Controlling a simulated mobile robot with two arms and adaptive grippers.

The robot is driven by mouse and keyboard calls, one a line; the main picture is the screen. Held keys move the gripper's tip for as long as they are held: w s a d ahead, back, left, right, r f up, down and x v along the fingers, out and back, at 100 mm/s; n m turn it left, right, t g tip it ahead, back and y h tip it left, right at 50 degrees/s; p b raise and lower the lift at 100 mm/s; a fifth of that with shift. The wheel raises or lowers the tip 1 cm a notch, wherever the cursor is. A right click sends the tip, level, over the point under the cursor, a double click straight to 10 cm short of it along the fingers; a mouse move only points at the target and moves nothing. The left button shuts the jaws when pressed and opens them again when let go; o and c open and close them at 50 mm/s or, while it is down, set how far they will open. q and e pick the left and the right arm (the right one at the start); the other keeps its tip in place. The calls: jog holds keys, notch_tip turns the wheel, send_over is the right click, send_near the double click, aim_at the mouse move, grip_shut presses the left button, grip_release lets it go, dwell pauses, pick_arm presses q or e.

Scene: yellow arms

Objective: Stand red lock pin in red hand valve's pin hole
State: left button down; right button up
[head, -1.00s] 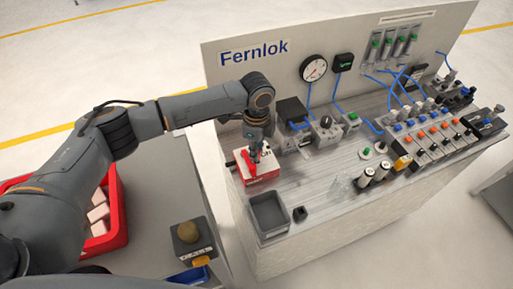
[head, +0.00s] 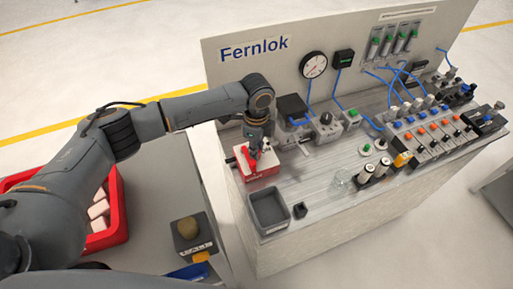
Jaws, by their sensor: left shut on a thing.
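The red hand valve (head: 246,160) shows as a red handle on a red and white block at the left end of the bench top. My left gripper (head: 256,149) reaches down over this block from above and is shut on the red lock pin. The pin is small and mostly hidden by the fingers, and its tip and the pin hole cannot be made out. I cannot tell whether the pin touches the valve. My right gripper is not in view.
A grey open tray (head: 269,211) and a small black block (head: 300,210) stand in front of the valve. A gauge (head: 313,65) is on the back panel. Fittings crowd the bench's right. A red crate (head: 118,212) and a yellow-knobbed box (head: 190,236) are at left.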

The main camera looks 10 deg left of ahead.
pick_arm(q)
jog(key=shift+s+f, duration=0.1)
jog(key=shift+f, duration=0.1)
jog(key=c, duration=1.2)
grip_release()
jog(key=shift+f, duration=0.1)
jog(key=shift+o, duration=0.2)
jog(key=shift+r, duration=0.3)
notch_tip(320, 180, up, 9)
jog(key=p, duration=0.9)
jog(key=shift+f+p, duration=0.1)
jog(key=shift+p, duration=0.25)
jog(key=shift+f, duration=0.1)
